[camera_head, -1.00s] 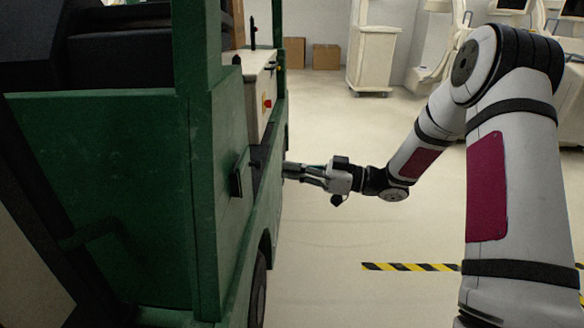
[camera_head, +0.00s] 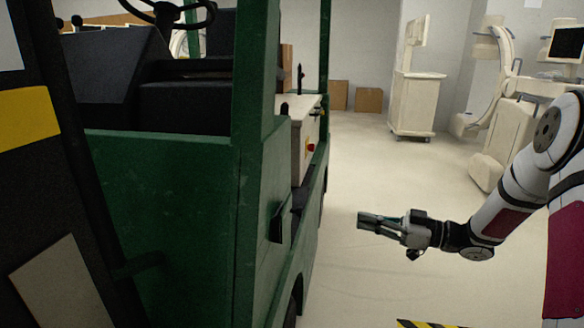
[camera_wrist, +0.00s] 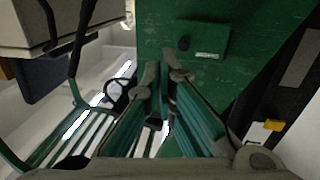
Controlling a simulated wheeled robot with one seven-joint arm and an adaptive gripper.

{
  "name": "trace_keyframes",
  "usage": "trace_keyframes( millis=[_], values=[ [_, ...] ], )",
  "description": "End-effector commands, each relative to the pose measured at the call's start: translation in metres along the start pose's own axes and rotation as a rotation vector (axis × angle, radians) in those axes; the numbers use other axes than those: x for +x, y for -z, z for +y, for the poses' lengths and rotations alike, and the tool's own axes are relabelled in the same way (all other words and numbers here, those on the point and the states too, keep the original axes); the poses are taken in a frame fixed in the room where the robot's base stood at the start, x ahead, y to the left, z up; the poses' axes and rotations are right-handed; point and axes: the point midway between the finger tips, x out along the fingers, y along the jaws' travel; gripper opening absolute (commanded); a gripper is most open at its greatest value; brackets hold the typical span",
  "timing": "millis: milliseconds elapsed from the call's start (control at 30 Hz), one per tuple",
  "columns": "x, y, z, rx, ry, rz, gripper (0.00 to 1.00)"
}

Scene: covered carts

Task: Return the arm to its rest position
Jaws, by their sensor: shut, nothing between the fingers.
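My gripper (camera_head: 366,220) is in the middle right of the head view, pointing left toward the green cart (camera_head: 180,215). It is shut and empty, with clear floor between its tips and the cart's side. My arm reaches in from the right edge, bent at the elbow.
A pale box with a red button (camera_head: 305,140) is on the cart's side. Cardboard boxes (camera_head: 368,100) and a white cabinet (camera_head: 417,105) stand at the back. Medical-looking machines (camera_head: 500,140) stand at the right. Yellow-black tape (camera_head: 425,324) marks the floor. The middle floor is open.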

Motion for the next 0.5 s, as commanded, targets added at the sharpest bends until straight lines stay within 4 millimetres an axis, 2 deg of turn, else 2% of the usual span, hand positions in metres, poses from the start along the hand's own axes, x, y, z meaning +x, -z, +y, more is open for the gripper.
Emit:
trace_keyframes(
  millis=[100,233,367,500],
  values=[
    [0.017,0.017,0.024,-0.083,-0.132,-0.137,0.00],
    [0.022,0.040,0.054,-0.165,-0.335,-0.317,0.00],
    [0.010,0.067,0.071,-0.208,-0.541,-0.483,0.00],
    [-0.017,0.097,0.069,-0.202,-0.751,-0.641,0.00]
  ],
)
